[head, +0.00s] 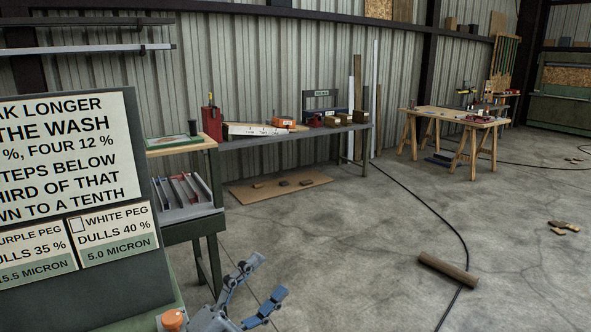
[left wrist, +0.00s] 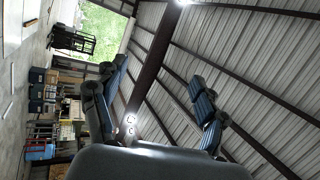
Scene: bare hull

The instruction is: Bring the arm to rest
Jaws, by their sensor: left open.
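My left gripper (head: 263,284) is at the bottom of the head view, left of centre. Its two blue-grey fingers are spread apart with nothing between them. It is in front of the bare concrete floor, right of the sign board (head: 70,200). In the left wrist view the same gripper (left wrist: 158,85) has its fingers apart, with only the metal roof and a beam behind them. My right gripper is in neither view.
A dark-framed sign board stands close at left, beside a bench with a grey tray (head: 190,212). A long workbench (head: 295,135) lines the wall. A trestle table (head: 458,118) stands farther back.

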